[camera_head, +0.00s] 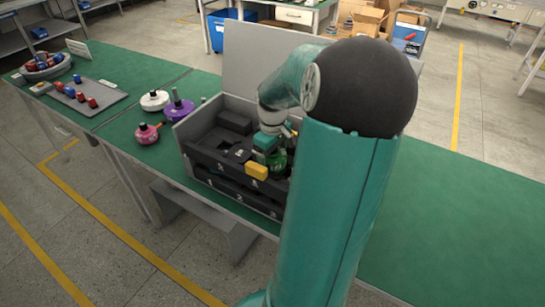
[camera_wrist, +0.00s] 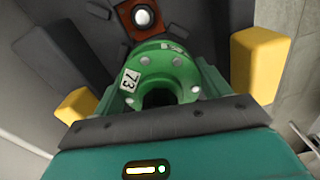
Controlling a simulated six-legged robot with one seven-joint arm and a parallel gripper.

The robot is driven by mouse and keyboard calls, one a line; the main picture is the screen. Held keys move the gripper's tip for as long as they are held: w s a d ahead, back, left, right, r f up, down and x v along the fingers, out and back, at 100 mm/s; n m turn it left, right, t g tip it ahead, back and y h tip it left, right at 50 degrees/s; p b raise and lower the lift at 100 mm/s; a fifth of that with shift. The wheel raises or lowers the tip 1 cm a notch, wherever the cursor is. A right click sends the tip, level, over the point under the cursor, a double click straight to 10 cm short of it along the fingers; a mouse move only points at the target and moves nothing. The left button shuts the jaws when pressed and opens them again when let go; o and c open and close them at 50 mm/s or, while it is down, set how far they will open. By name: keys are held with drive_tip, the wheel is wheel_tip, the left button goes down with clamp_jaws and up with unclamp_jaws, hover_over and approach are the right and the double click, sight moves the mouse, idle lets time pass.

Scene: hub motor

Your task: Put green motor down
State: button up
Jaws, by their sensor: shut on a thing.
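The green motor (camera_wrist: 170,70) is a round green part with a label reading 73 and pale bolt heads, and it sits in front of my gripper in the wrist view. My gripper (camera_wrist: 165,82) has yellow fingertips on both sides of it and is shut on it. In the head view my gripper (camera_head: 267,158) is inside or just above the open grey case (camera_head: 186,141) with a dark insert. The green motor shows there as a small green patch (camera_head: 277,165), mostly hidden by my arm. I cannot tell whether it touches the insert.
White (camera_head: 155,100), purple (camera_head: 180,109) and pink (camera_head: 147,134) motors stand on the green table (camera_head: 450,215) left of the case. A grey tray (camera_head: 90,100) with red and blue parts lies farther left. The table's right side is clear.

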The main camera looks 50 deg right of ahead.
drive_tip(key=shift+w+f, duration=0.1)
drive_tip(key=shift+f, duration=0.2)
drive_tip(key=o, duration=1.5)
wheel_tip(320, 180, up, 12)
drive_tip(key=shift+r, duration=0.15)
